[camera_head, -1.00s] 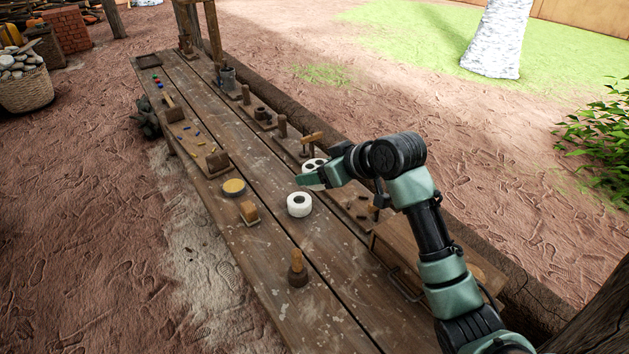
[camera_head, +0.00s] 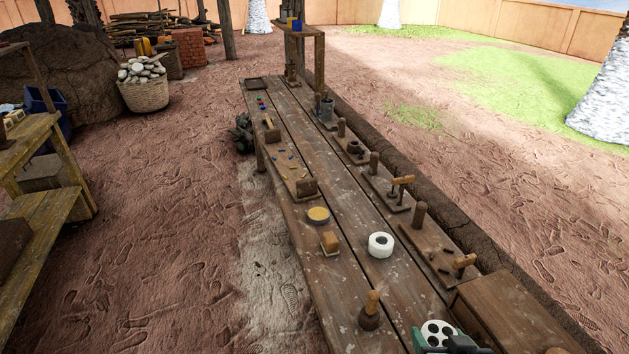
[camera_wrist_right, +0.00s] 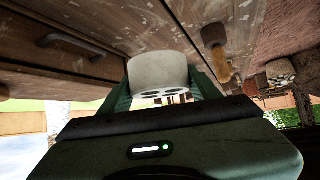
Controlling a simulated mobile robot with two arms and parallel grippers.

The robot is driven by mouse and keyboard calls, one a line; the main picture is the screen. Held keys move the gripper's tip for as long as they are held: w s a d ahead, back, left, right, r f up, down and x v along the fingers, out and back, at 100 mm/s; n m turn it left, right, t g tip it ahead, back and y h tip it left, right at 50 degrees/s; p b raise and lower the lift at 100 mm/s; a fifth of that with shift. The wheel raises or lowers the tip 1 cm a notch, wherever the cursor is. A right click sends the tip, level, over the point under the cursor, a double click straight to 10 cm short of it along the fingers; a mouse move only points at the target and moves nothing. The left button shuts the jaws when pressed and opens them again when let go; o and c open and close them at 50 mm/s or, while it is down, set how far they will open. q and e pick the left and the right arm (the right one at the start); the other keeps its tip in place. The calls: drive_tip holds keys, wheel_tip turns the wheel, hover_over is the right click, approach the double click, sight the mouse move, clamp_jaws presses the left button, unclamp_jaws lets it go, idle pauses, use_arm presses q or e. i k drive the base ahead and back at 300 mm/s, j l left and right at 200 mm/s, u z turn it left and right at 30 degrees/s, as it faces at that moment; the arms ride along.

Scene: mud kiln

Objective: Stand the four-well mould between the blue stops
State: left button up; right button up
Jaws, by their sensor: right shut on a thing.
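The four-well mould (camera_head: 437,334) is a white round block with dark round wells in its face. It shows at the bottom edge of the head view, and in the right wrist view (camera_wrist_right: 158,68) it sits between two green fingers. My right gripper (camera_wrist_right: 160,88) is shut on it and holds it near the bench's front right end; the head view cuts the gripper off. Small blue pieces (camera_head: 290,21) show beside a yellow one on the raised shelf (camera_head: 300,32) at the bench's far end. They are too small to tell as stops. My left gripper is out of view.
A white ring-shaped piece (camera_head: 381,245), a yellow-topped round tin (camera_head: 318,215), a wooden-handled block (camera_head: 329,243) and a knobbed tool (camera_head: 370,312) stand on the long bench (camera_head: 345,215). Boards with upright pegs line its right side. A wooden box (camera_head: 510,310) stands at the near right.

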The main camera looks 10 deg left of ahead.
sight(282, 156)
drive_tip(key=i+j, duration=0.1)
drive_tip(key=j, duration=0.3)
drive_tip(key=i+j+z, duration=0.1)
drive_tip(key=j, duration=0.3)
drive_tip(key=i+j, duration=0.1)
drive_tip(key=j, duration=0.3)
drive_tip(key=i+j+z, duration=0.1)
drive_tip(key=j, duration=0.3)
drive_tip(key=i+j+z, duration=0.15)
drive_tip(key=i+j, duration=0.7)
drive_tip(key=i+j+z, duration=0.15)
drive_tip(key=i+j, duration=0.7)
drive_tip(key=j, duration=0.15)
